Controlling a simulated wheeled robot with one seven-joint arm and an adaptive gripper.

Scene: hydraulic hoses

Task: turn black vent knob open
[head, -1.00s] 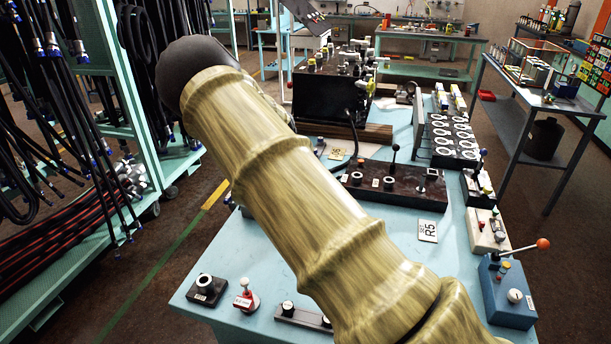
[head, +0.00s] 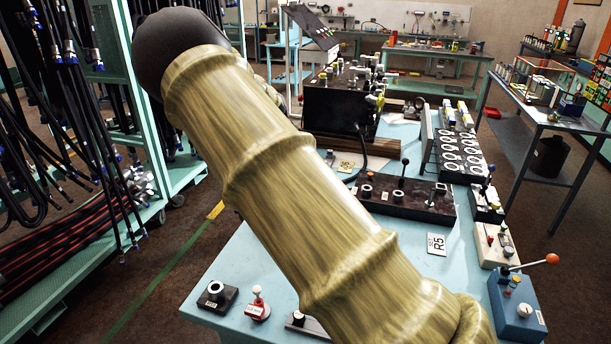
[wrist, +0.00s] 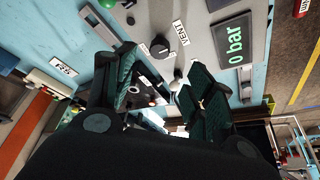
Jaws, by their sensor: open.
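The black vent knob (wrist: 160,46) is a round knob on a grey panel in the wrist view, beside a white label reading VENT (wrist: 181,33). My gripper (wrist: 163,75) is open, its two dark green padded fingers spread wide. The knob shows beyond the fingertips, roughly between them and a little above in the picture. I see no contact with it. I cannot make out the knob's pointer or setting. In the head view my arm covers the middle of the bench, and neither my gripper nor the vent knob can be made out there.
A display reading 0 bar (wrist: 234,41) sits beside the label. A green button (wrist: 107,3) is at the panel's upper left. The blue bench (head: 235,275) carries a black valve block (head: 405,195) and a blue box with an orange-tipped lever (head: 518,305). A hose rack stands left.

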